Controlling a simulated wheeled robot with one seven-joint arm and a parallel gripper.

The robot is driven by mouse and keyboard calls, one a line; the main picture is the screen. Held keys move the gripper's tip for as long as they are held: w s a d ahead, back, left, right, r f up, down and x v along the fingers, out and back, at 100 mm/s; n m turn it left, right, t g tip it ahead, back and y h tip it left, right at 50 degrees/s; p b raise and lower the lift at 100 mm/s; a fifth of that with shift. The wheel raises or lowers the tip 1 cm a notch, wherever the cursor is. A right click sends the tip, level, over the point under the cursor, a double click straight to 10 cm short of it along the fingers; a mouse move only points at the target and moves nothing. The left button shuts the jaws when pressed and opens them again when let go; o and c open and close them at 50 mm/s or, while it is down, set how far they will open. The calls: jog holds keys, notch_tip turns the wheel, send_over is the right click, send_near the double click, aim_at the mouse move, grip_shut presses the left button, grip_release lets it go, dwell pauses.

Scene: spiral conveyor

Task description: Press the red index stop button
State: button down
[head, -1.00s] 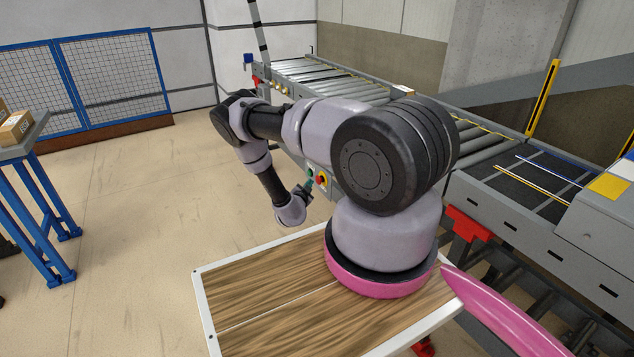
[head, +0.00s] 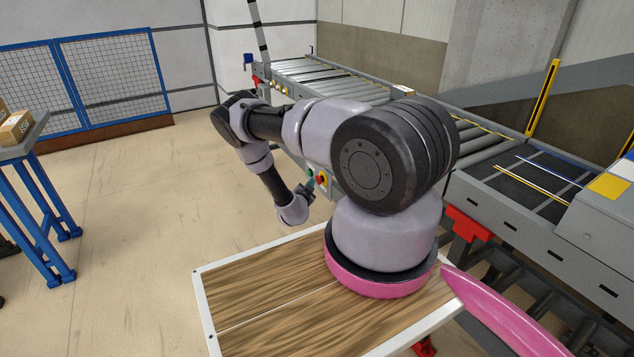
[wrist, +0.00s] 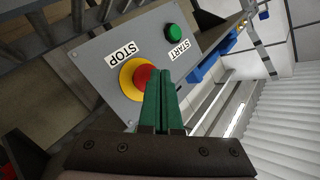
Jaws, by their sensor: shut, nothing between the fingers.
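The red stop button (wrist: 142,76) sits on a yellow round base on a grey control panel (wrist: 105,80), beside a label reading STOP, in the wrist view. My gripper (wrist: 162,75) has its green fingers shut and empty; the tips overlap the right side of the red button in the picture. I cannot tell whether they touch it. In the head view the red button (head: 321,178) shows small on the conveyor's side, just right of my gripper (head: 311,186).
A green START button (wrist: 173,32) is on the same panel. The roller conveyor (head: 310,75) runs behind my arm. A blue-legged table with a cardboard box (head: 15,128) stands at the left. The floor between is clear.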

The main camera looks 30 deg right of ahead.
jog(key=shift+d, duration=0.55)
dwell(0.5)
jog(key=shift+a, duration=0.95)
jog(key=shift+a, duration=0.1)
jog(key=shift+s+a, duration=0.1)
jog(key=shift+a, duration=2.35)
jog(key=shift+r, duration=0.1)
